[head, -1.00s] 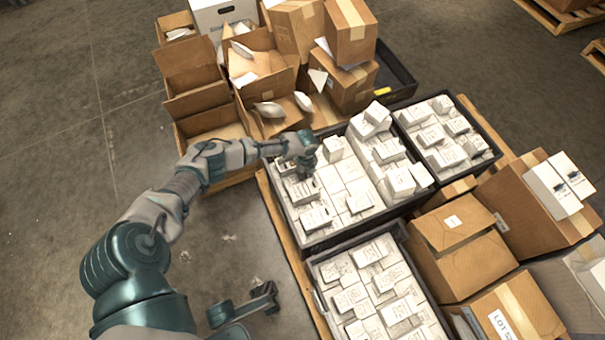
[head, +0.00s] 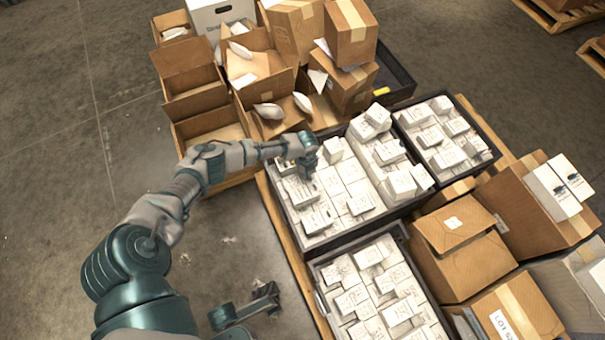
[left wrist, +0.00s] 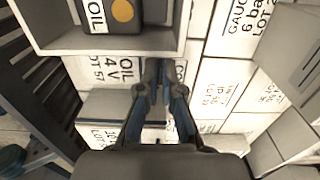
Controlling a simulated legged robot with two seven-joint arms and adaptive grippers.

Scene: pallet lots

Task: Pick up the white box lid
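My left gripper (head: 308,170) reaches down over white boxes (head: 346,180) in the middle black crate (head: 338,238). In the left wrist view its two fingers (left wrist: 160,85) point down among printed white boxes, with only a narrow gap between them. I cannot tell whether a flap or box edge is between the fingertips. Which surface is the white box lid cannot be told for sure.
More black crates of white boxes stand in front (head: 375,285) and at right (head: 445,135). Open brown cartons (head: 195,85) are behind and at left; others (head: 460,245) are at right. The concrete floor (head: 60,200) at left is clear.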

